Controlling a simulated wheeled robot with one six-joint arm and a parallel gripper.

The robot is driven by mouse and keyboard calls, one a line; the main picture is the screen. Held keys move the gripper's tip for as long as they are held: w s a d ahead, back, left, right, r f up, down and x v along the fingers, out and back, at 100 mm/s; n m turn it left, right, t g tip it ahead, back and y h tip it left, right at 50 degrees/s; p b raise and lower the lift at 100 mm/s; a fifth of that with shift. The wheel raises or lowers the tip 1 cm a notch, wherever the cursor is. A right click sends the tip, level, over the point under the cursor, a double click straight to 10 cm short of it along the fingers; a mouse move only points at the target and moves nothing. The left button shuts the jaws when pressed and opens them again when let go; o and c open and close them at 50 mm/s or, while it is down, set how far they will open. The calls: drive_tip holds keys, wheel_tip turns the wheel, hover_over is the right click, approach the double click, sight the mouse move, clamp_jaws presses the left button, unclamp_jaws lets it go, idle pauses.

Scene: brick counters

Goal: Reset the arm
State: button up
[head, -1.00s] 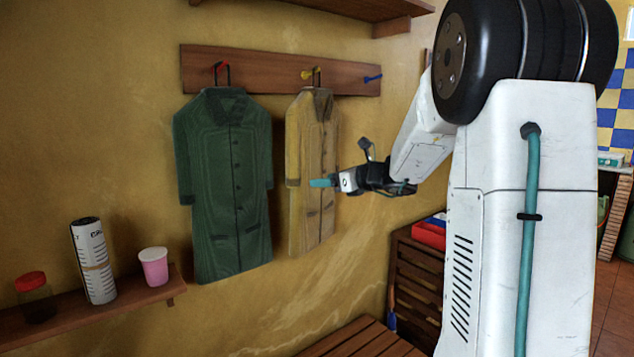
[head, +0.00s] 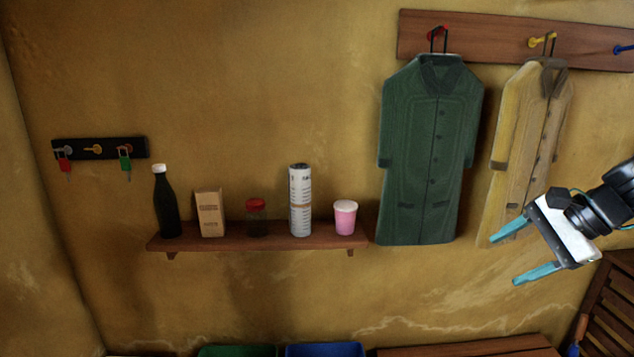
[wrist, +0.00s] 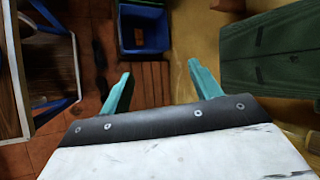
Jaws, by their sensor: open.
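My gripper (head: 523,250) is at the right of the head view, in front of the wall below the yellow coat (head: 525,140). Its two teal fingers are apart, point left and have nothing between them. In the wrist view my gripper (wrist: 155,85) also shows spread, empty fingers. Past them are a slatted wooden surface (wrist: 152,84) and a blue bin (wrist: 145,28). Part of the green coat (wrist: 270,60) fills the right of that view. My arm beyond the wrist is cut off by the head view's right edge.
The green coat (head: 432,150) hangs on the peg board (head: 490,38). A wall shelf (head: 255,238) holds a dark bottle, a carton, a red-lidded jar, a white cylinder and a pink cup. Keys hang at left. Green and blue bins (head: 325,350) and a bench (head: 470,347) are below.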

drive_tip(key=s+a+n+g+h, duration=0.1)
drive_tip(key=s+a+n+h, duration=0.1)
drive_tip(key=s+n, duration=0.3)
drive_tip(key=s+a+n+g+h, duration=0.1)
drive_tip(key=s+a+n+h, duration=0.1)
drive_tip(key=s, duration=0.6)
drive_tip(key=s+a+f+n+g+h, duration=0.1)
drive_tip(key=s+a+n+h, duration=0.1)
drive_tip(key=s+a+n, duration=0.2)
drive_tip(key=s+n, duration=0.2)
drive_tip(key=n, duration=0.1)
drive_tip(key=shift+s+a+n+h, duration=0.25)
drive_tip(key=shift+n+h, duration=0.05)
drive_tip(key=shift+f, duration=0.1)
